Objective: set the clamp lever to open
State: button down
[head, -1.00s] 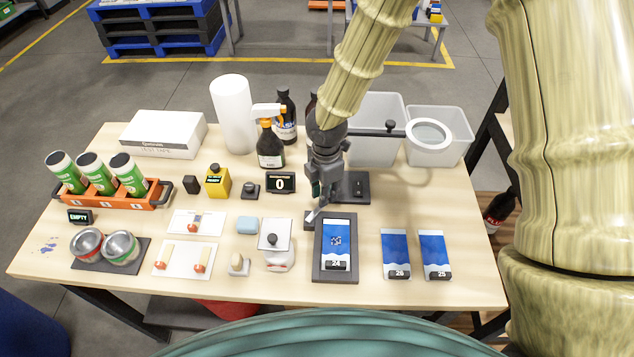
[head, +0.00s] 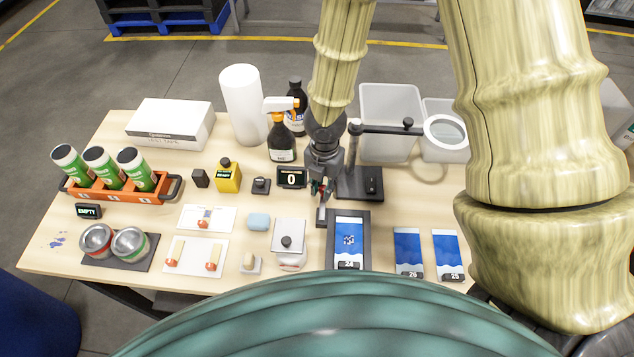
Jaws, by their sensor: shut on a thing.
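A dark fixture (head: 361,262) holds a blue and white printed plate marked 24 (head: 349,240) near the front of the table. A small grey metal piece, apparently the clamp lever (head: 321,216), is at the fixture's upper left corner. My gripper (head: 322,203) points down over this corner and is shut on what looks like the lever. The fingers and the arm hide much of the lever, so its exact setting cannot be told.
A stand with a ring magnifier (head: 445,131) is just behind and right of my gripper. Blue cards (head: 408,245) lie to the right; a spray bottle (head: 280,140) stands behind.

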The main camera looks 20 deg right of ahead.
aim_at(323, 187)
jog(key=shift+w+r, duration=0.1)
dwell(0.3)
jog(key=c, duration=1.3)
grip_release()
jog(key=shift+o, duration=0.2)
notch_tip(323, 187, up, 12)
